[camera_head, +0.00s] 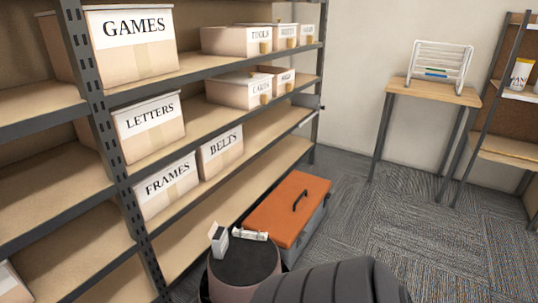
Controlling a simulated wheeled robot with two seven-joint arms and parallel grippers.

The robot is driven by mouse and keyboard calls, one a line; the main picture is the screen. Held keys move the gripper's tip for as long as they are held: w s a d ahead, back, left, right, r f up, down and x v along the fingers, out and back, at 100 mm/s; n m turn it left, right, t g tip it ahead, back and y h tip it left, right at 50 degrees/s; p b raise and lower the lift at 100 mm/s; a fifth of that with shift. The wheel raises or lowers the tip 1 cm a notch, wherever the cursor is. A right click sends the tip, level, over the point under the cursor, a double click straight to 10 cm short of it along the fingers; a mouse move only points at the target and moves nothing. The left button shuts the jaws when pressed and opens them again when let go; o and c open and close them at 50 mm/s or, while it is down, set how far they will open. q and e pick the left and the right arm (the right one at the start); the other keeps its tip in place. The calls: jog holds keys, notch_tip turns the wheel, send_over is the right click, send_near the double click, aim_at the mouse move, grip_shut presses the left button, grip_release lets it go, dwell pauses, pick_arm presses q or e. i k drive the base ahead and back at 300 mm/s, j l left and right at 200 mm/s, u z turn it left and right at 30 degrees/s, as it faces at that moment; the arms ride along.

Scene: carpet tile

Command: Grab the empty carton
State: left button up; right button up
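An orange-lidded chest (287,208) with a black handle stands behind the drum. A shelf rack with labelled boxes (170,185) fills the left. A dark ribbed shape (330,283) fills the bottom centre. A wooden table (433,92) stands back right. Carpet (395,225) is clear at right.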

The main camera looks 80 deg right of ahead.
aim_at(217, 234)
jog(key=z, duration=2)
